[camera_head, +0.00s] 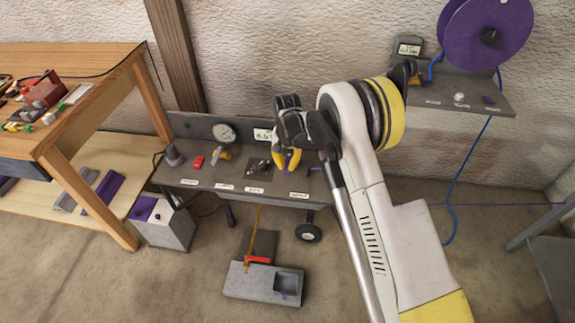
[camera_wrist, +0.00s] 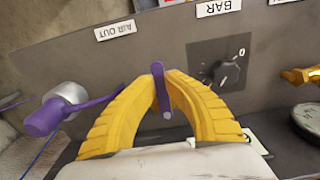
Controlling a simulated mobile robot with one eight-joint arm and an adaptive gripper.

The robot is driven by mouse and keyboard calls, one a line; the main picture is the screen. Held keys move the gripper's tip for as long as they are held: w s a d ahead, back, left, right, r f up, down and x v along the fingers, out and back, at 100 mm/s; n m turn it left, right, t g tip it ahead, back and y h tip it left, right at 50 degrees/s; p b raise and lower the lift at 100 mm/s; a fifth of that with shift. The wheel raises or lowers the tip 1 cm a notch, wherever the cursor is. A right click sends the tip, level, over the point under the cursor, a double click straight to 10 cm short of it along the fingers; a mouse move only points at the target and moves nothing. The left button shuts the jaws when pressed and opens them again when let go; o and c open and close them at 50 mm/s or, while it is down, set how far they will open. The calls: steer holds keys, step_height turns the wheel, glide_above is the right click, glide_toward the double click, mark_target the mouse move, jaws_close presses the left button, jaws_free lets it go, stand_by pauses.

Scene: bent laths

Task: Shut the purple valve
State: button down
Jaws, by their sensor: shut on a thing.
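The purple valve shows in the wrist view as a slim purple lever (camera_wrist: 160,85), standing out in front of the grey panel near an "AIR OUT" label.
Left of the fingers in the wrist view is a purple fitting with a silver collar (camera_wrist: 68,95). A black dial (camera_wrist: 220,65) sits close right. In the head view, a gauge (camera_head: 223,133) and red block (camera_head: 197,162) stand on the grey bench (camera_head: 215,175). A wooden table (camera_head: 100,90) stands left.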

mark_target(287, 167)
steer(key=shift+f, duration=0.1)
steer(key=c, duration=1.4)
jaws_free()
step_height(287, 167, up, 12)
steer(key=shift+r, duration=0.1)
